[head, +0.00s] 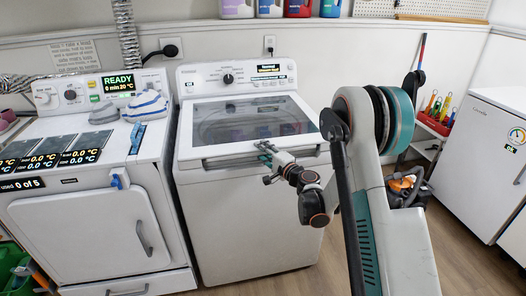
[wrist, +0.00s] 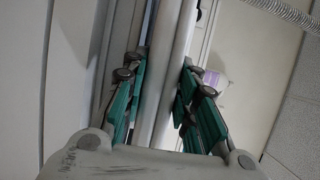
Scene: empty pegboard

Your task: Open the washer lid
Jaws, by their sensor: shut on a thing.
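The washer (head: 245,215) is the white top-loading machine in the middle of the head view. Its lid (head: 305,108) has a dark glass window and lies down over the top; I cannot tell if it is slightly raised. My gripper (head: 265,152) is at the middle of the lid's front edge. In the wrist view my gripper (wrist: 157,78) has its green fingers on both sides of a pale bar, the lid's front edge (wrist: 175,45). It is shut on that edge. The fingertip contact is partly hidden.
Bottles (head: 270,8) line the shelf above. Wooden floor (head: 460,265) is clear at the lower right.

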